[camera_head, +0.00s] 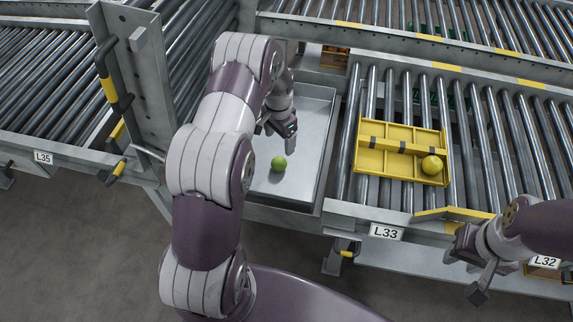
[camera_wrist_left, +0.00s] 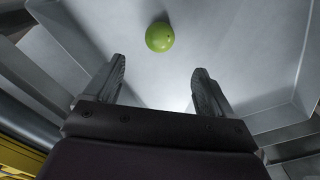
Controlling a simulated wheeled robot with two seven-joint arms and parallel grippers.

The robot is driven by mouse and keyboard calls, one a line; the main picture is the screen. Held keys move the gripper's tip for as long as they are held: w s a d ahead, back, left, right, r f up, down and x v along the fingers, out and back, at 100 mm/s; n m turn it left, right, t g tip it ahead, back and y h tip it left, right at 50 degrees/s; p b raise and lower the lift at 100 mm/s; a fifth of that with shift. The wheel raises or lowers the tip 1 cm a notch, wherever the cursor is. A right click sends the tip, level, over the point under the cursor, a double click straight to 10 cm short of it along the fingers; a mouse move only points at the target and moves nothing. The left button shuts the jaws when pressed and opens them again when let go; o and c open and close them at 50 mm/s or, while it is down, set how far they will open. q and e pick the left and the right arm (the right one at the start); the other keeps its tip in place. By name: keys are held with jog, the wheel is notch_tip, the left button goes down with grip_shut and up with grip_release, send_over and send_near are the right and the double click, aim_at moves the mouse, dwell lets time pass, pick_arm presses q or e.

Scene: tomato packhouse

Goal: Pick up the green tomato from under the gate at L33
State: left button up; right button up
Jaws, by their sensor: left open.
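The green tomato (camera_head: 279,163) lies on the floor of a grey metal tray (camera_head: 262,208), left of the L33 label (camera_head: 386,232). My left gripper (camera_head: 284,134) is just behind the tomato in the head view, pointing down into the tray. In the left wrist view its jaws (camera_wrist_left: 160,88) are open and empty, and the tomato (camera_wrist_left: 159,36) is beyond the fingertips, apart from them. My right gripper (camera_head: 472,268) is at the right, in front of the conveyor edge; its jaw opening is unclear. I cannot make out a gate over the tomato.
A yellow divided tray (camera_head: 372,162) with a yellow tomato (camera_head: 432,165) sits on the rollers right of the grey tray. A tall grey upright (camera_head: 140,75) with yellow-banded handles stands left, near L35 (camera_head: 43,157). The grey tray's raised walls surround the green tomato.

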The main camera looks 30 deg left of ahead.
aim_at(279, 160)
pick_arm(q)
notch_tip(279, 160, down, 5)
jog(key=shift+f+b, duration=0.15)
jog(key=shift+b, duration=0.55)
jog(key=f+b, duration=0.2)
jog(key=f, duration=0.1)
jog(key=f+b, duration=0.1)
jog(key=f, duration=0.1)
jog(key=shift+s, duration=0.3)
jog(key=shift+f, duration=0.2)
jog(key=shift+r, duration=0.15)
jog(key=shift+c, duration=0.3)
jog(key=c, duration=0.8)
